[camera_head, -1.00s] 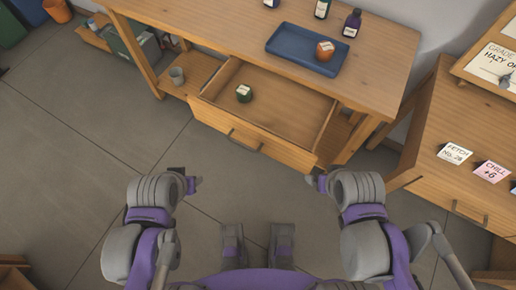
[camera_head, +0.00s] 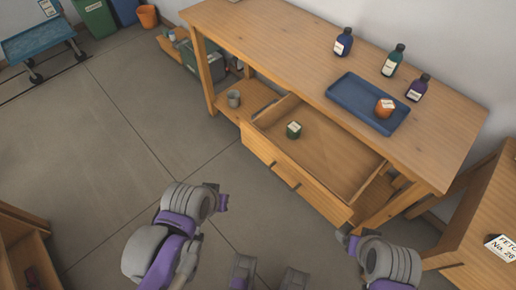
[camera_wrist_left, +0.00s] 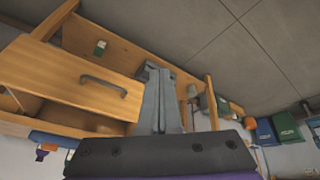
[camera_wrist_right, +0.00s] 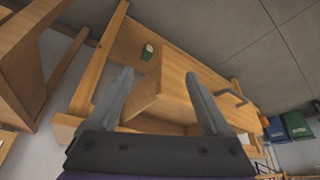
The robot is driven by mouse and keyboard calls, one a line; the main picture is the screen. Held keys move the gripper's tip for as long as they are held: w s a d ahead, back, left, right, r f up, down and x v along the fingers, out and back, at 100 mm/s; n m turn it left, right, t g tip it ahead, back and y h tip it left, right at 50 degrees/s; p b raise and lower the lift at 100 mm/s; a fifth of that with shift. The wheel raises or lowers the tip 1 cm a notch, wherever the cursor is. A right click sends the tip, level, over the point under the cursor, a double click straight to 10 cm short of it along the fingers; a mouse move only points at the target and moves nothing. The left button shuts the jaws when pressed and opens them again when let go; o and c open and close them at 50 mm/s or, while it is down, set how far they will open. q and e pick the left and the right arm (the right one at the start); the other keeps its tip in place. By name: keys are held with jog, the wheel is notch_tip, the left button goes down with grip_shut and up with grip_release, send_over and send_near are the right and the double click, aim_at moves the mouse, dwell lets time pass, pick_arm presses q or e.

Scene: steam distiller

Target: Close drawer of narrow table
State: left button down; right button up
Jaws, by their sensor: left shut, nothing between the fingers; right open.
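The narrow wooden table (camera_head: 290,45) stands ahead of me, with its drawer (camera_head: 325,195) pulled out towards me. A small green jar (camera_head: 294,130) with a pale lid sits inside the drawer. The dark drawer handle (camera_head: 285,174) is on the front panel; it also shows in the left wrist view (camera_wrist_left: 103,86). My left gripper (camera_head: 221,202) is shut and empty, in front of and left of the drawer, apart from it. My right gripper (camera_head: 343,236) is near the drawer's right front corner; in the right wrist view its fingers (camera_wrist_right: 160,98) are open with nothing held.
On the tabletop are a blue tray (camera_head: 345,92) with an orange jar (camera_head: 385,107), and several bottles (camera_head: 343,42). A grey cup (camera_head: 234,98) stands on the lower shelf. Another wooden table (camera_head: 472,235) is at right. Floor at left (camera_head: 100,140) is clear.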

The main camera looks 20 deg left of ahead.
pick_arm(q)
jog(key=w+a+f+n+h+b, duration=0.1)
jog(key=w+a+n+h+b, duration=0.15)
jog(key=w+n, duration=0.9)
jog(key=n+t+h+b, duration=0.2)
jog(key=n+t+b, duration=0.15)
jog(key=n, duration=1.35)
send_near(249, 139)
notch_tip(249, 139, down, 5)
jog(key=w+d, duration=0.1)
jog(key=w+d+b, duration=0.1)
jog(key=w, duration=0.1)
jog(key=shift+m+g+y, duration=0.25)
jog(key=shift+w+d+r, duration=0.1)
jog(key=shift+w+d, duration=0.15)
jog(key=shift+w, duration=0.15)
jog(key=shift+w+d, duration=0.3)
jog(key=shift+w, duration=0.2)
jog(key=w+d, duration=0.4)
jog(key=w, duration=0.3)
jog(key=w+d, duration=0.4)
jog(key=w, duration=0.2)
jog(key=w+d+b, duration=0.1)
jog(key=w+d, duration=0.3)
jog(key=w, duration=0.3)
jog(key=shift+w, duration=0.35)
jog(key=shift+w+r, duration=0.1)
jog(key=shift+w, duration=0.1)
